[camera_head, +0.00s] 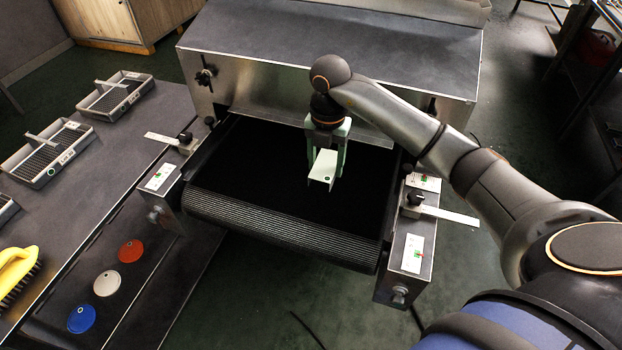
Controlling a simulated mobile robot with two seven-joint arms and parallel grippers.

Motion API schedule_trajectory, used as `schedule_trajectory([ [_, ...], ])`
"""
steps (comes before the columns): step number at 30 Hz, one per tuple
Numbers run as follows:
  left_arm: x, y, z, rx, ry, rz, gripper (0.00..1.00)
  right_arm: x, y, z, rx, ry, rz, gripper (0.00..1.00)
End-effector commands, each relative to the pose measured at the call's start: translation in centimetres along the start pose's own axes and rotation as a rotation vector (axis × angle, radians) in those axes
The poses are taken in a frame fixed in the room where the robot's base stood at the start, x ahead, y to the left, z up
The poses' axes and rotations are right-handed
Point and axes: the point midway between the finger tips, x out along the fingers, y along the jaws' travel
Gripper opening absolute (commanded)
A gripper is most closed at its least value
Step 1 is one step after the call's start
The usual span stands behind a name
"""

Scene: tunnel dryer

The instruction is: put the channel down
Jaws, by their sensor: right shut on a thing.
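The channel (322,168) is a short pale, cream-white piece with a small dark hole near its front end. My right gripper (326,158) is shut on it, with pale green fingers on either side. The gripper points down over the black conveyor belt (240,170) at the mouth of the dryer (340,45). I cannot tell whether the channel touches the belt or hangs just above it. My left gripper is not in view.
Metal side rails with black knobs (414,197) flank the belt. A grey table (95,190) at left carries wire-mesh trays (48,152) and a yellow brush (17,272). Red, white and blue discs (107,283) lie lower down. Belt around the channel is bare.

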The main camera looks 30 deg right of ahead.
Motion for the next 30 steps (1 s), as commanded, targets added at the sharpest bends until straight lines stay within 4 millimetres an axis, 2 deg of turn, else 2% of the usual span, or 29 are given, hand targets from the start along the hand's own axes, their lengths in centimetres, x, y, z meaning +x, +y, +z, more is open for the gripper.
schedule_trajectory([
  [3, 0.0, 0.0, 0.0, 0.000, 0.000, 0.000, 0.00, 2.2, 0.0, -0.1, -0.002, 0.003, -0.001, 0.00],
  [11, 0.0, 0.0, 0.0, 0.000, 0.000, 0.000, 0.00, 4.5, 0.0, -0.1, -0.003, 0.002, 0.000, 0.00],
  [16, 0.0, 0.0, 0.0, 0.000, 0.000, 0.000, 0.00, 7.0, 0.0, -0.1, -0.004, 0.003, 0.000, 0.00],
  [28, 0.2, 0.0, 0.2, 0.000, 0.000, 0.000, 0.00, 7.7, 0.0, 0.0, -0.005, -0.001, 0.001, 0.00],
  [29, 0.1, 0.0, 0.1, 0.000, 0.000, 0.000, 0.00, 7.6, 0.0, 0.0, -0.005, -0.001, 0.001, 0.65],
  [30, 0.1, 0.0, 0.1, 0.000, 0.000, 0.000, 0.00, 7.6, 0.0, 0.0, -0.005, -0.001, 0.001, 0.70],
])
